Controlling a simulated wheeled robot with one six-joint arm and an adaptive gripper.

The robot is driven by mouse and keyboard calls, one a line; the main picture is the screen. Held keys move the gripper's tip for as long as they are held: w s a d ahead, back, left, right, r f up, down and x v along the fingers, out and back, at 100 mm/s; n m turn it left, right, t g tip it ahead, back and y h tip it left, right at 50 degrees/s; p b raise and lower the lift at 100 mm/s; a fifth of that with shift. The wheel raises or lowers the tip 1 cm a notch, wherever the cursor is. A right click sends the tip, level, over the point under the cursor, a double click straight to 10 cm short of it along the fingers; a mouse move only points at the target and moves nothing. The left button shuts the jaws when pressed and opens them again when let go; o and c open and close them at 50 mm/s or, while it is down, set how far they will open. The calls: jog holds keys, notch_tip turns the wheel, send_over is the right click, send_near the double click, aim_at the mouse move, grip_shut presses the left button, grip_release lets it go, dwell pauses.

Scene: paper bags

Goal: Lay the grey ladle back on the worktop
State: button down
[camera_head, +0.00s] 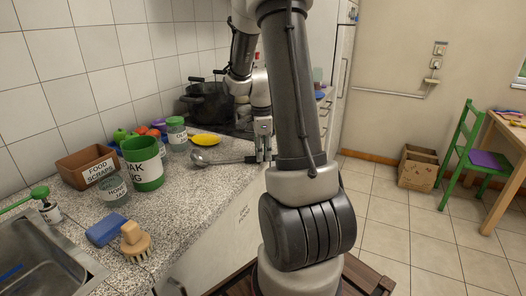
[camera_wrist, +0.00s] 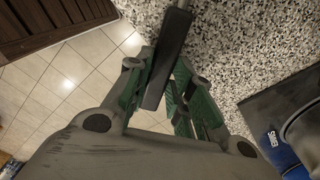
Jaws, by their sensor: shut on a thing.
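The grey ladle (camera_head: 201,158) is at the far part of the speckled worktop (camera_head: 205,182) in the head view, its bowl to the left and its handle running right to my gripper (camera_head: 263,155). The bowl is low over the worktop; I cannot tell whether it touches. In the wrist view my gripper (camera_wrist: 161,82) is shut on the dark handle (camera_wrist: 168,55), its green-lined fingers on either side. The handle end reaches past the worktop edge, above the floor. The bowl is outside the wrist view.
A black pot (camera_head: 208,102) is behind. A brown food scraps box (camera_head: 87,167), blue sponge (camera_head: 106,229) and brush (camera_head: 134,240) are nearer the sink.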

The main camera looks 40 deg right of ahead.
jog(key=c, duration=1.2)
grip_release()
jog(key=shift+o, duration=0.2)
jog(key=shift+r, duration=0.1)
notch_tip(320, 180, up, 12)
jog(key=shift+w+a, duration=0.1)
